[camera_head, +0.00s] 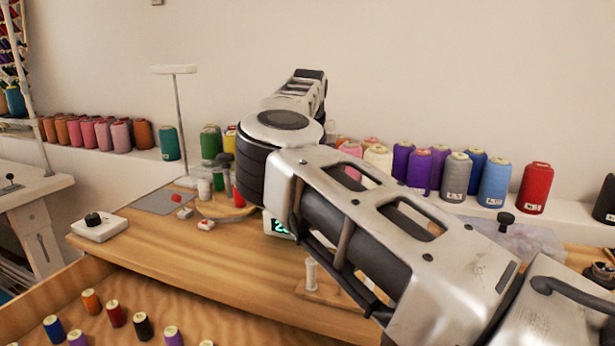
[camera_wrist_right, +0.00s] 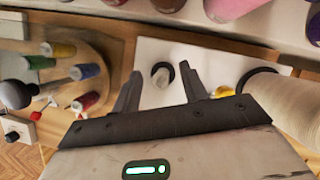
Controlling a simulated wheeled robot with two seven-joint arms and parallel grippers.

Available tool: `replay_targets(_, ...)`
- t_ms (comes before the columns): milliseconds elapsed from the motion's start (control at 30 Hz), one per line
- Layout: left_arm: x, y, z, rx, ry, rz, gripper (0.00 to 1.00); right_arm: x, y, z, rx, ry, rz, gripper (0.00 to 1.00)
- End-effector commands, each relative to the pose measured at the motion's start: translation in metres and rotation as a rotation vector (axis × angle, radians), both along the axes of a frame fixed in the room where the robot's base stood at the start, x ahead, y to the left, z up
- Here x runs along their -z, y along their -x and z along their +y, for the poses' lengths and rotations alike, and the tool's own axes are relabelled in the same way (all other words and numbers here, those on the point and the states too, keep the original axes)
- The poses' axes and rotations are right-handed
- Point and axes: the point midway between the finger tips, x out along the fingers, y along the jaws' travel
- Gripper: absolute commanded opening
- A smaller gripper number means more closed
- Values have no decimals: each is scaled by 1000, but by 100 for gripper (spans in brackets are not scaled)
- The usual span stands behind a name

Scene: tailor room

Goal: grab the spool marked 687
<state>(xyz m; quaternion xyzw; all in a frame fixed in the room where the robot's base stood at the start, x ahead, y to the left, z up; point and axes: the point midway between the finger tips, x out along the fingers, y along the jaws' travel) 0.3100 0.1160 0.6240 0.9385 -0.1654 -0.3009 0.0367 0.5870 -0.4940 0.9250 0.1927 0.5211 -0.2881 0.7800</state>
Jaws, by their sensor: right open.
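Several thread spools stand on the white ledge along the wall, among them a grey one (camera_head: 456,178), a blue one (camera_head: 494,183) and a red one (camera_head: 535,188). Some carry small labels, but I cannot read 687 on any of them. My right arm crosses the middle of the head view and hides part of the row. My right gripper (camera_wrist_right: 162,92) is open and empty in the right wrist view. A white peg with a dark ring (camera_wrist_right: 162,74) shows beyond its fingers. A large cream spool (camera_wrist_right: 290,105) is close at the right. My left gripper is not in view.
A wooden table (camera_head: 180,255) holds a white box with a black knob (camera_head: 98,226) and a small upright spool pin (camera_head: 311,275). A round wooden stand (camera_wrist_right: 95,75) holds small coloured spools.

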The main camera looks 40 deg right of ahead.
Motion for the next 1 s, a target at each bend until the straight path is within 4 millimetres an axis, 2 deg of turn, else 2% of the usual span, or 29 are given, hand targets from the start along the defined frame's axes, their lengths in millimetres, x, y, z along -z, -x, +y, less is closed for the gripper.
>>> replay_targets(33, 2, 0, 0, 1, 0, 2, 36, 9, -2, -3, -1, 0, 3, 43)
replay_targets(133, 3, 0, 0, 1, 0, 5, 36, 20, -5, -6, 0, 1, 2, 43)
replay_targets(367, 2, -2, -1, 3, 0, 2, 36, 21, -6, -6, 0, 1, 0, 43)
replay_targets(500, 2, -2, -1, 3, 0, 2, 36, 21, -6, -6, 0, 1, 0, 4)
replay_targets(533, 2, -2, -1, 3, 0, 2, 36, 21, -6, -6, 0, 1, 0, 0)
replay_targets(833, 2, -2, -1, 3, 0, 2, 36, 19, -6, -6, 0, 1, 0, 0)
replay_targets(1000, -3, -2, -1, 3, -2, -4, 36, -3, -7, -6, -1, 2, -5, 0)
